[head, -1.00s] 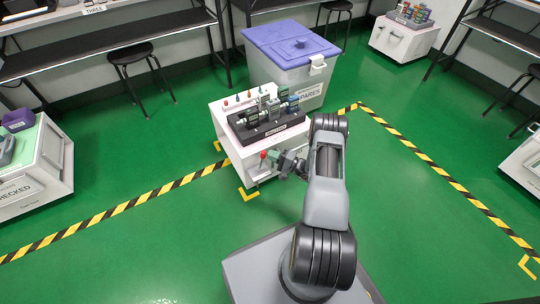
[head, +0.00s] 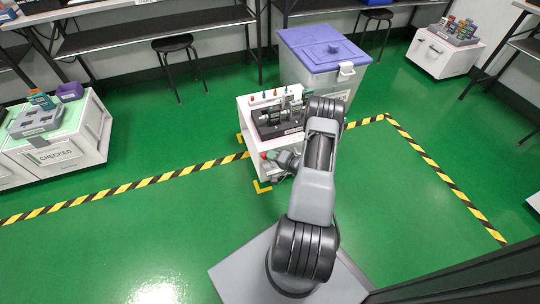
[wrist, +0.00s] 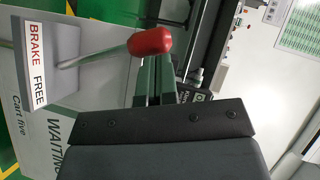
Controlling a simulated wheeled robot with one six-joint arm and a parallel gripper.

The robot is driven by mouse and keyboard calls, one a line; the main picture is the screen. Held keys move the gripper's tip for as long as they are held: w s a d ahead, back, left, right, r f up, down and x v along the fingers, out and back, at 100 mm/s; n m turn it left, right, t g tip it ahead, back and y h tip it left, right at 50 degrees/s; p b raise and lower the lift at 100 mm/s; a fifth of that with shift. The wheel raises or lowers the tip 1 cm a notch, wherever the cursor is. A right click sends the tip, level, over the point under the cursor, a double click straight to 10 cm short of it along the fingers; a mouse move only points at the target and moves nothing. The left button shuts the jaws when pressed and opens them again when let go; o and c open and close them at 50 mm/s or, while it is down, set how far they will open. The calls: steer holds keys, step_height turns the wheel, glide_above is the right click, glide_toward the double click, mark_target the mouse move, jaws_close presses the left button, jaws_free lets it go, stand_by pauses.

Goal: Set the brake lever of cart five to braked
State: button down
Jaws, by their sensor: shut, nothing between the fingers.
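Cart five (head: 246,118) is a white cart with its name printed on the panel in the wrist view (wrist: 20,125). Its brake lever is a metal rod with a red knob (wrist: 151,41), rising from a plate labelled BRAKE and FREE (wrist: 36,68). In the wrist view the rod slants toward the BRAKE end. The red knob also shows small in the head view (head: 264,155). My gripper (wrist: 153,62) is shut and empty, its green fingers together just by the knob. I cannot tell whether they touch it. In the head view my gripper (head: 273,157) is low beside the cart's front.
A dark tester fixture (head: 281,129) sits on the cart. A grey bin with a purple lid (head: 322,50) stands behind it. The CHECKED cart (head: 88,145) is at left. Yellow-black floor tape (head: 150,181) crosses the green floor, which is open in front.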

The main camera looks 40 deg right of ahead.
steer(key=shift+a+f, duration=0.1)
steer(key=shift+a, duration=0.35)
steer(key=shift+d, duration=0.1)
steer(key=w+d+r+p+v, duration=0.1)
steer(key=d+p+v, duration=0.1)
steer(key=v, duration=1.1)
steer(key=shift+d+r, duration=0.2)
steer(key=shift+r, duration=0.2)
steer(key=shift+w+r, duration=0.1)
steer(key=shift+w, duration=0.1)
